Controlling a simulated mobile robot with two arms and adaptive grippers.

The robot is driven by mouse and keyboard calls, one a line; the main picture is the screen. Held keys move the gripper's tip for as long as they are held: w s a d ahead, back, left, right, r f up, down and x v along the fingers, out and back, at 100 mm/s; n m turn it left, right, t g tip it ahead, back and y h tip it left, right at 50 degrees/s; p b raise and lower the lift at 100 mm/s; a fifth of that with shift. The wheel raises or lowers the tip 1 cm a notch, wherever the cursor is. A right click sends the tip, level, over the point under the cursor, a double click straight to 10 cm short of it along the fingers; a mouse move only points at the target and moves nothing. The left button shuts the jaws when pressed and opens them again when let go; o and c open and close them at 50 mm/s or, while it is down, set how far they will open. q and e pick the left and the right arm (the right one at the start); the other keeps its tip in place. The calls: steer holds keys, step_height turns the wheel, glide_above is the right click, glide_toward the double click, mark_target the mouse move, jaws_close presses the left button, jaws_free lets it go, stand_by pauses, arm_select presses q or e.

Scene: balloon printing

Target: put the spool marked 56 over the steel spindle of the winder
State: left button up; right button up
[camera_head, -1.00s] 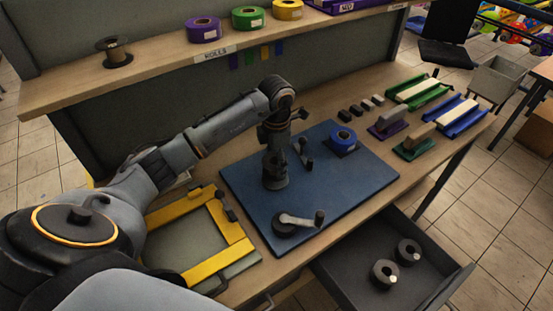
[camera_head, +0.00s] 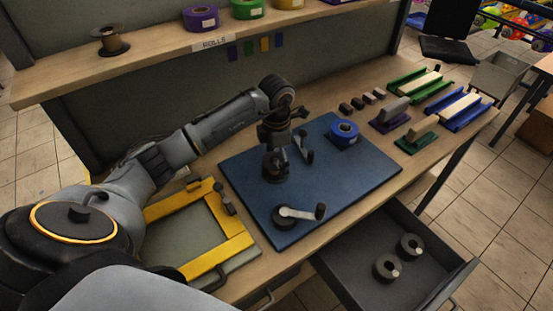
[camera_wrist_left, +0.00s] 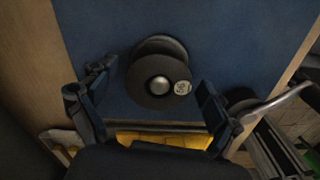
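The dark spool marked 56 (camera_wrist_left: 158,82) is in the left wrist view, its round label on the near flange. A round steel end (camera_wrist_left: 159,85) shows at its centre, as of the spindle inside it; how deep it sits is hidden. In the head view the dark spool (camera_head: 275,172) is over the blue board, partly covered by my left gripper (camera_head: 275,147). My left gripper (camera_wrist_left: 152,103) is open, its fingers on either side of the spool with visible gaps. My right gripper is not in view.
A crank with a dark hub (camera_head: 285,217) is on the blue board (camera_head: 330,185), close to the gripper. A blue roll (camera_head: 344,132) lies behind to the right. A yellow frame (camera_head: 185,212) lies left. An open drawer (camera_head: 345,262) holds two grey spools.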

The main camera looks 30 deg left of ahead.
arm_select(q)
steer(key=shift+r, duration=0.2)
step_height(320, 180, up, 12)
steer(key=shift+f, duration=0.2)
stand_by(0.3)
stand_by(0.5)
